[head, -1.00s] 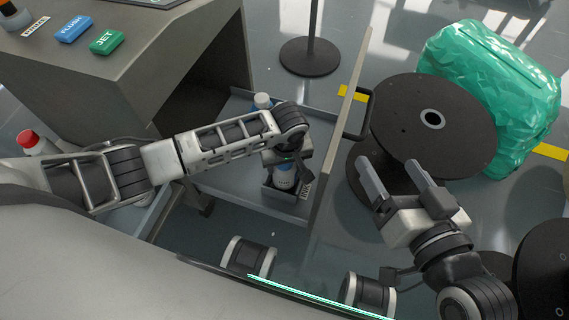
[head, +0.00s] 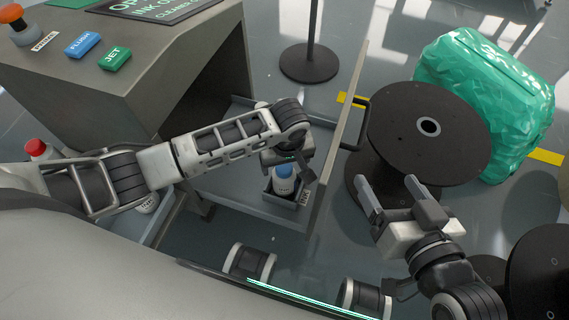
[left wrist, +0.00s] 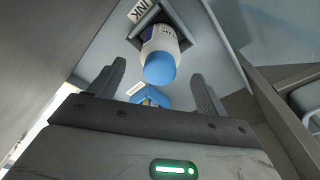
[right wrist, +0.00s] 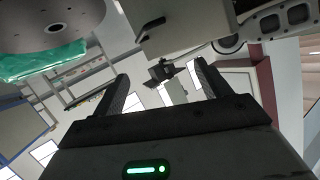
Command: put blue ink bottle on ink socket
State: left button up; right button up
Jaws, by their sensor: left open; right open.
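A white bottle with a blue cap (head: 284,177) stands in a grey square socket labelled INK (head: 291,199) on the tray. In the left wrist view the blue-capped bottle (left wrist: 160,58) sits in its INK socket (left wrist: 181,22), cap toward me. My left gripper (head: 290,168) is above it, and its open fingers (left wrist: 157,72) lie to either side of the cap without visible contact. A small blue item (left wrist: 150,97) by another label shows lower between the fingers, unclear. My right gripper (head: 387,183) is open and empty beside the black spool.
Another bottle (head: 262,105) is mostly hidden behind my left arm. A red-capped bottle (head: 37,150) stands at far left. The tray's tall side panel (head: 340,130) with a black handle, the black spool (head: 428,126) and a green wrapped bundle (head: 486,90) bound the right side.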

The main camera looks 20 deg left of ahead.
pick_arm(q)
notch_tip(320, 180, up, 3)
jog(key=shift+s+d+f+p, duration=0.1)
jog(key=shift+f+p, duration=0.1)
jog(key=shift+p, duration=0.15)
jog(key=shift+r, duration=0.15)
pick_arm(e)
jog(key=shift+d+f+g+h, duration=0.2)
jog(key=shift+f+g+h, duration=0.2)
jog(key=shift+f, duration=0.2)
